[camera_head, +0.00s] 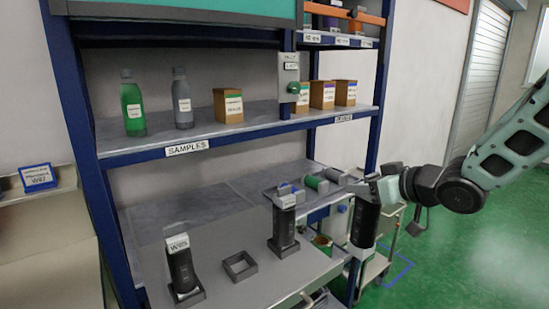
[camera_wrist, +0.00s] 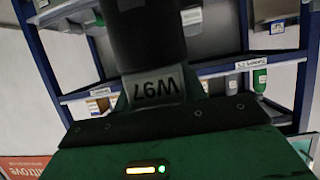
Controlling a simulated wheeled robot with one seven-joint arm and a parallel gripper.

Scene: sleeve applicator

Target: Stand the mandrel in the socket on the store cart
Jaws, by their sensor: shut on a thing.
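My gripper (camera_head: 384,190) is shut on a dark upright cylinder, the mandrel (camera_head: 364,225), at the right of the head view. The mandrel hangs with a pale band near its lower end, in front of a small wheeled cart (camera_head: 374,268). In the wrist view the mandrel (camera_wrist: 155,40) is a black column above an upside-down label reading W97. On the grey lower deck (camera_head: 215,235), left of my gripper, is an empty square socket (camera_head: 240,267). I cannot tell which surface is the store cart; the small cart's top is partly hidden.
Dark cylinders stand in square sockets on both sides of the empty one: one labelled W85 (camera_head: 181,268) and one farther right (camera_head: 284,228). Small rollers (camera_head: 316,185) lie behind. A blue rack post (camera_head: 378,105) rises near my gripper. Green floor is open at right.

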